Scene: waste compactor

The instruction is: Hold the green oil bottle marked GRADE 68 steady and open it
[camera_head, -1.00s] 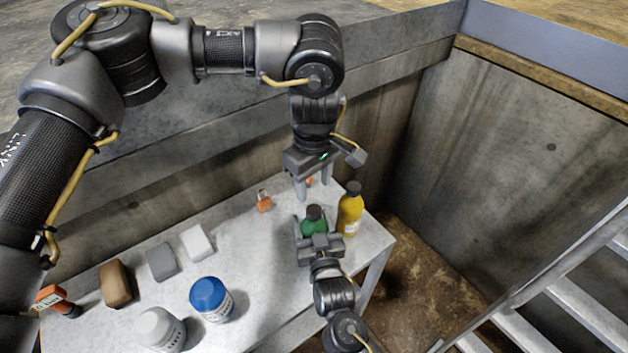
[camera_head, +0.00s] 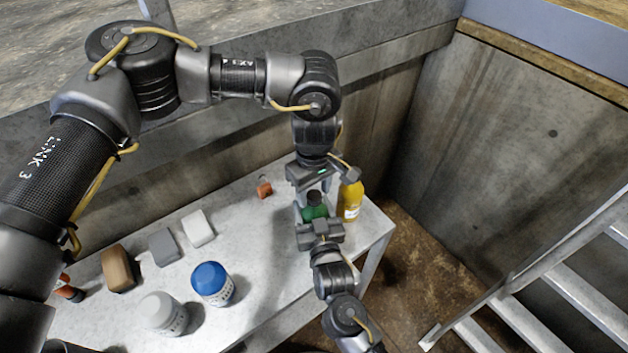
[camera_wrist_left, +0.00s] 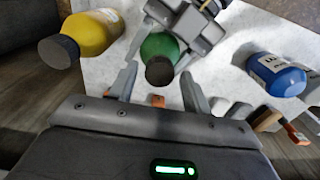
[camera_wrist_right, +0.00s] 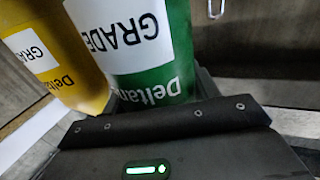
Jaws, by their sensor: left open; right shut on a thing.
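The green oil bottle (camera_head: 311,213) stands upright on the table with a dark cap (camera_head: 314,197). My right gripper (camera_head: 312,218) is shut around its body from the front. In the right wrist view the bottle (camera_wrist_right: 150,50) fills the jaws; its white label reads "GRADE", and the number is out of sight. My left gripper (camera_head: 315,187) is open, just above and behind the cap. In the left wrist view its two fingers (camera_wrist_left: 160,85) stand on either side of the dark cap (camera_wrist_left: 159,71), apart from it.
A yellow bottle (camera_head: 350,200) stands close to the right of the green one. Concrete walls rise behind.

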